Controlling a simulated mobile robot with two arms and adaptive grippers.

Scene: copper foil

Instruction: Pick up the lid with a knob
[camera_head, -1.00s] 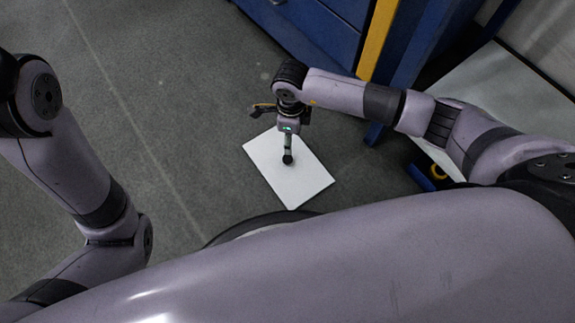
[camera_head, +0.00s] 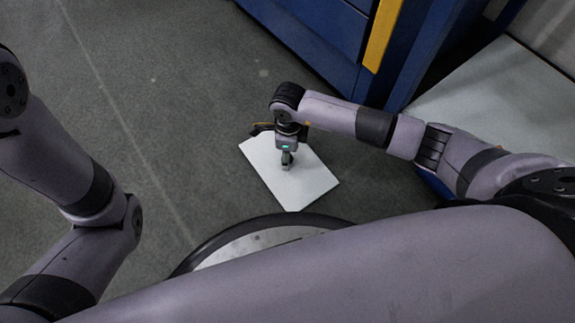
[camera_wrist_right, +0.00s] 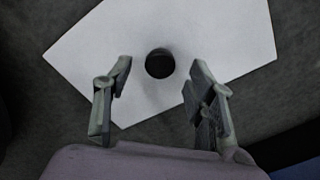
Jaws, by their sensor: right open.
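The lid is a flat white rectangular panel (camera_head: 309,182) lying on the grey floor under my right gripper. It also shows in the right wrist view (camera_wrist_right: 225,32). Its round black knob (camera_wrist_right: 159,63) shows there between the two open fingers, with space on both sides. In the head view the gripper hides the knob. My right gripper (camera_head: 287,164) points down over the panel, open and empty. I cannot tell its exact height above the panel. My left arm comes in at the left of the head view, but its gripper is out of view.
A blue cabinet (camera_head: 310,38) with a yellow strip (camera_head: 383,35) stands behind the panel. A pale table top (camera_head: 500,95) is at the right, under my right arm. The floor (camera_head: 180,110) left of the panel is clear.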

